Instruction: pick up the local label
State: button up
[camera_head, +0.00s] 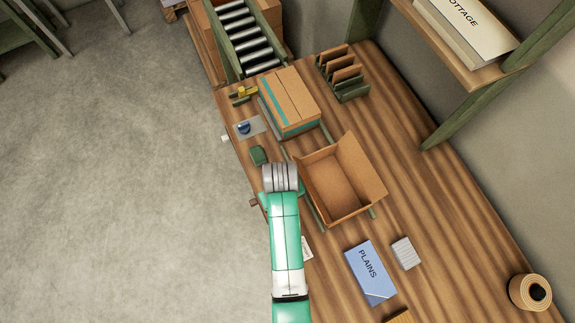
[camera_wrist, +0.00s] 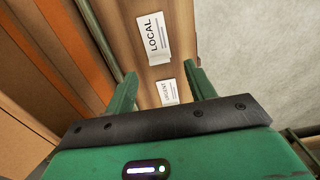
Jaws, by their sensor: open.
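The local label (camera_wrist: 153,38) is a white card with "LOCAL" printed on it, lying on the wooden bench top in the wrist view. A second white label reading "URGENT" (camera_wrist: 167,92) lies close to it, nearer my gripper. My gripper (camera_wrist: 163,75) is open and empty above the bench. The urgent label shows between its green fingers, and the local label shows beyond the fingertips. In the head view my arm covers most of this bench edge. A white card (camera_head: 307,248) peeks out beside my arm, its print unreadable.
An open cardboard box (camera_head: 345,180) stands right of my arm between green rails. A taped box (camera_head: 291,101), a blue "PLAINS" packet (camera_head: 369,273), a grey ribbed block (camera_head: 405,253) and a tape roll (camera_head: 530,292) are on the bench. Floor (camera_head: 110,180) lies open at left.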

notch_tip(320, 180, down, 5)
jog(key=shift+w+f, duration=0.1)
jog(key=shift+f, duration=0.05)
jog(key=c, duration=1)
